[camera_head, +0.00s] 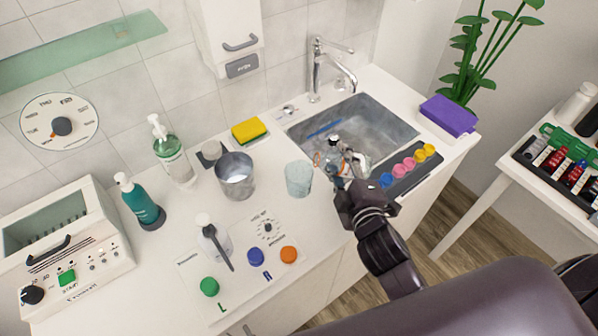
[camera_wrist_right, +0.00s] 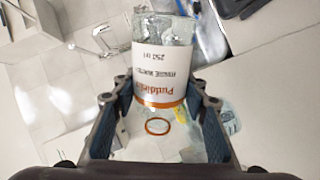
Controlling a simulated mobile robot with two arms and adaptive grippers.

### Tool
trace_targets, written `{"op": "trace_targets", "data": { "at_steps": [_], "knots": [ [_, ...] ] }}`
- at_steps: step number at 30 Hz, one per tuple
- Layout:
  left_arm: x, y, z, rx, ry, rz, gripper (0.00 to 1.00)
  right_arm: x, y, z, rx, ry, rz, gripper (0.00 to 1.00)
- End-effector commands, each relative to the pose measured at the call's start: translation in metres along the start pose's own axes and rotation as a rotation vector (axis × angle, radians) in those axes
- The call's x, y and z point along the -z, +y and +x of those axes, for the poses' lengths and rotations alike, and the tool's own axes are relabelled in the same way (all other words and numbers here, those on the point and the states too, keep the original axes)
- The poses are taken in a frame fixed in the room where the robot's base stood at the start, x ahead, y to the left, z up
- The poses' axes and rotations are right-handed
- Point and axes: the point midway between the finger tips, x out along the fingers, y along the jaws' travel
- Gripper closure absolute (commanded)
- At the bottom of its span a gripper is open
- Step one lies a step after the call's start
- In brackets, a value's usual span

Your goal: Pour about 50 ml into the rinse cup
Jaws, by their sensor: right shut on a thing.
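A clear, faintly blue cup (camera_head: 299,179), likely the rinse cup, stands upright on the white counter in front of the sink. My right gripper (camera_head: 345,182) is just right of it, at the sink's front edge. It is shut on a clear bottle (camera_head: 331,162) with a white and orange label, "250 ml" in the right wrist view (camera_wrist_right: 160,72). The bottle is between the two fingers there; its label reads upside down. The gripper and arm hide part of the bottle in the head view. I cannot tell its tilt or liquid level. My left gripper is not in view.
A metal beaker (camera_head: 235,176) stands left of the clear cup. Behind are the sink (camera_head: 390,126) and faucet (camera_head: 318,70). A grey tray (camera_head: 421,176) with coloured round pieces lies right of my gripper. Bottles and knobs crowd the left counter.

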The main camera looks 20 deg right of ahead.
Motion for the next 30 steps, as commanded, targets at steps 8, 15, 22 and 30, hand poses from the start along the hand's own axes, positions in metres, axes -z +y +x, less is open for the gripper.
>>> {"op": "trace_targets", "data": {
  "at_steps": [8,15,22,30],
  "knots": [
    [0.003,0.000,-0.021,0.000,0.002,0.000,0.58,0.011,0.009,-0.002,-0.001,-0.033,-0.125,0.87],
    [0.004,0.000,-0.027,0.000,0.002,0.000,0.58,0.014,0.011,-0.002,-0.001,-0.048,-0.183,0.87],
    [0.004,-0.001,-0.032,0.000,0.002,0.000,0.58,0.015,0.013,-0.003,-0.002,-0.057,-0.215,0.87],
    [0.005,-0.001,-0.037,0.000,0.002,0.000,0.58,0.016,0.016,-0.004,-0.002,-0.066,-0.251,0.87]
  ]
}}
